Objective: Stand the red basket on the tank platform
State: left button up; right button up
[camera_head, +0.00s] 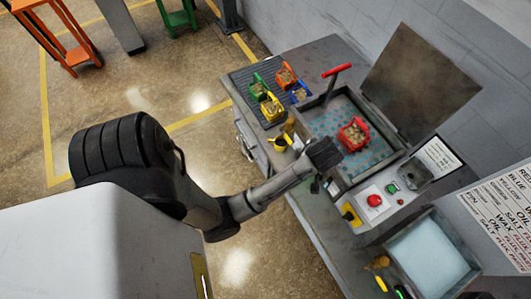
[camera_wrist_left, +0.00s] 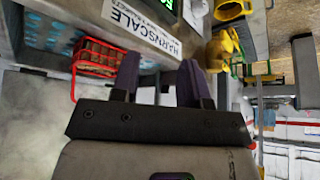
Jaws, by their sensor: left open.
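The red basket (camera_head: 353,134), filled with brownish parts, sits inside the open tank on the teal-patterned tank platform (camera_head: 324,123). It looks upright, towards the right side of the platform. In the left wrist view the red basket (camera_wrist_left: 98,57) shows at upper left, its red handle hanging out to the side. My left gripper (camera_head: 323,153) is beside the tank's front edge, left of and below the basket in the head view. In the wrist view its two dark fingers (camera_wrist_left: 158,77) are apart with nothing between them. My right gripper is not in view.
Green, orange, yellow and blue baskets stand on a ribbed mat (camera_head: 244,84) at the back left. A red-handled lever (camera_head: 337,70) rises by the tank. The lid (camera_head: 421,76) is open. A control panel with a red button (camera_head: 374,200) and a pale-filled basin (camera_head: 430,252) lie nearer.

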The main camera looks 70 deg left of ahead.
pick_arm(q)
jog(key=s+d+f+m+h, duration=0.1)
jog(key=s+d+m, duration=0.4)
jog(key=s, duration=0.5)
jog(key=s+d+f+m+h, duration=0.1)
jog(key=s+d+m+h, duration=0.2)
jog(key=s, duration=0.7)
jog(key=d+m, duration=0.2)
jog(key=m, duration=0.2)
jog(key=shift+s+f+h, duration=0.35)
jog(key=shift+h, duration=0.05)
